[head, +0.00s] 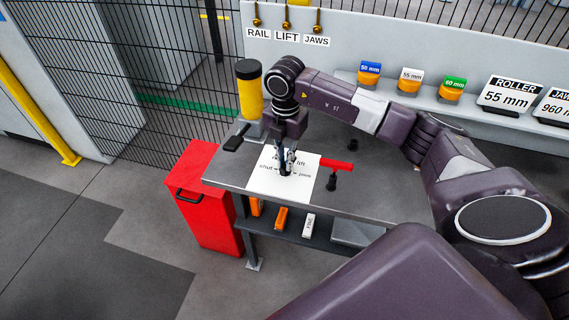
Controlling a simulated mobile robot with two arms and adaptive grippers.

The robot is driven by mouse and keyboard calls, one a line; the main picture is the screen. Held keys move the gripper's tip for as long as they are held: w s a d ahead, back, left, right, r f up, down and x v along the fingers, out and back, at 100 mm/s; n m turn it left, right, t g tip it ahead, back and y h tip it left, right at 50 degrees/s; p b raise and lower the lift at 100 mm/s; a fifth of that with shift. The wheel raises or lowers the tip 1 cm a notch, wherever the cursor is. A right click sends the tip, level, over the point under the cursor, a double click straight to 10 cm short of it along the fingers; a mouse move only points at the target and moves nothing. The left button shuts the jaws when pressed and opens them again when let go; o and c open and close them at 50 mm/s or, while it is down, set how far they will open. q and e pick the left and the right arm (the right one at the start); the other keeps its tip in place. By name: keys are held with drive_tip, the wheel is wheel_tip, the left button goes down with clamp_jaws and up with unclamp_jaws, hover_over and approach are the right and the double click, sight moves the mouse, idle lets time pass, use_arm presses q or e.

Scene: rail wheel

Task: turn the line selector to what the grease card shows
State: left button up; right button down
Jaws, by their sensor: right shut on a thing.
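I cannot make out a grease card. My left gripper is not in view.
A red-handled lever (337,164) stands right of the plate. A yellow-and-black cylinder (249,92) is at the table's back left. A red bin (206,205) stands left. Brass fittings labelled RAIL, LIFT and JAWS (316,41) hang behind. Coloured size blocks (411,80) line the back shelf.

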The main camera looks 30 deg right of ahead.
drive_tip(key=shift+m+p, duration=0.3)
drive_tip(key=shift+m, duration=1)
drive_tip(key=shift+r+m, duration=0.1)
drive_tip(key=shift+m, duration=0.2)
drive_tip(key=c, duration=2.5)
unclamp_jaws()
drive_tip(key=shift+m, duration=0.3)
drive_tip(key=o, duration=0.6)
drive_tip(key=shift+r+p, duration=2.65)
drive_tip(key=shift+r, duration=0.8)
